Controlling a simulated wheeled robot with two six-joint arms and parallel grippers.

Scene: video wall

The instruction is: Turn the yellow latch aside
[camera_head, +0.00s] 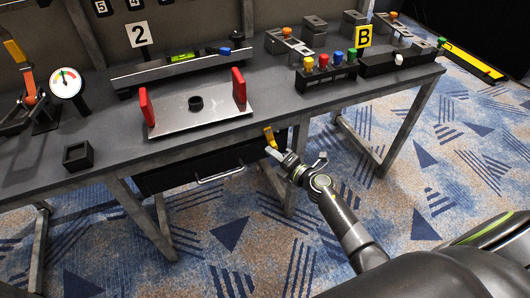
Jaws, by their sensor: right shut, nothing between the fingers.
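The yellow latch (269,136) is a small piece on the front of the table, near the right end of the black drawer (165,178). My right gripper (277,153) is just below the latch, with its tip close to the latch's lower end. Whether they touch I cannot tell. The gripper is shut and holds nothing. My left gripper is not in the head view.
The grey table (120,142) carries a metal plate with red handles (239,87), a black open box (78,155), a gauge (67,83) and a rack of coloured knobs (326,77). The drawer's pale handle (221,176) sticks out. Table legs stand on both sides of my gripper.

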